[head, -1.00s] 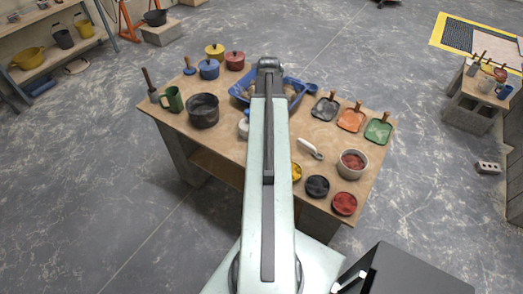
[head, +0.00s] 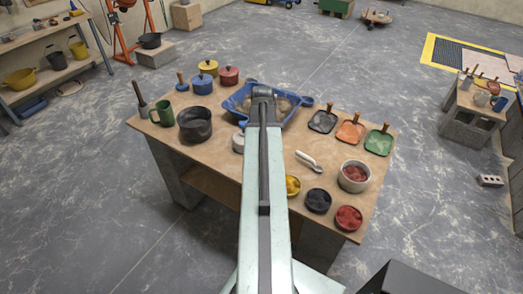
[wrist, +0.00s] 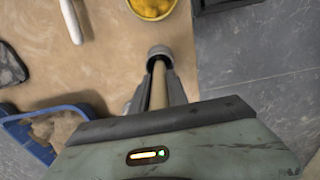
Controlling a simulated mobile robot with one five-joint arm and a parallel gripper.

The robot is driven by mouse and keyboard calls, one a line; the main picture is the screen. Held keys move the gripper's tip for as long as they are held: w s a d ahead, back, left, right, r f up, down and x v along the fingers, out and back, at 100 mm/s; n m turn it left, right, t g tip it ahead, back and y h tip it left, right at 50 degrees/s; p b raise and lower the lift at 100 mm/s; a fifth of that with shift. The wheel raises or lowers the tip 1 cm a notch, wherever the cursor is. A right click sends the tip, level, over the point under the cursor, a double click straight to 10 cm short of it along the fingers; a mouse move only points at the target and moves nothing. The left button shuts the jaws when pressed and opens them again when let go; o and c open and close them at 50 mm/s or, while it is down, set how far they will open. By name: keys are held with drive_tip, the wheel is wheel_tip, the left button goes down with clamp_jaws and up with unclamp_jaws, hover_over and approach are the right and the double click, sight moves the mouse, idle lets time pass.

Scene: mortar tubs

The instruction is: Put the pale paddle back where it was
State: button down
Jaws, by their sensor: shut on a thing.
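My gripper (wrist: 156,88) is shut on a pale tan wooden shaft (wrist: 159,86) in the wrist view. The shaft has a round grey piece at its far end and looks like part of the pale paddle; the rest of it is hidden. The gripper hangs above the wooden table (head: 222,160), near its edge. In the head view my own arm hides the gripper and what it holds. A blue tray (head: 238,104) with sandy stuff stands at the back of the table, and also shows in the wrist view (wrist: 36,154).
A white-handled tool (head: 308,160), a yellow-filled bowl (head: 293,186), a black-filled bowl (head: 318,201), a red-filled bowl (head: 348,218) and a pale tub (head: 355,177) crowd the right. A dark pot (head: 195,125) and green mug (head: 162,113) stand left. Bare tabletop lies at front left.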

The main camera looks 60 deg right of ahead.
drive_tip(key=c, duration=1.3)
unclamp_jaws()
drive_tip(key=shift+f, duration=0.15)
wheel_tip(320, 180, up, 13)
drive_tip(key=p, duration=1.2)
drive_tip(key=shift+f, duration=0.3)
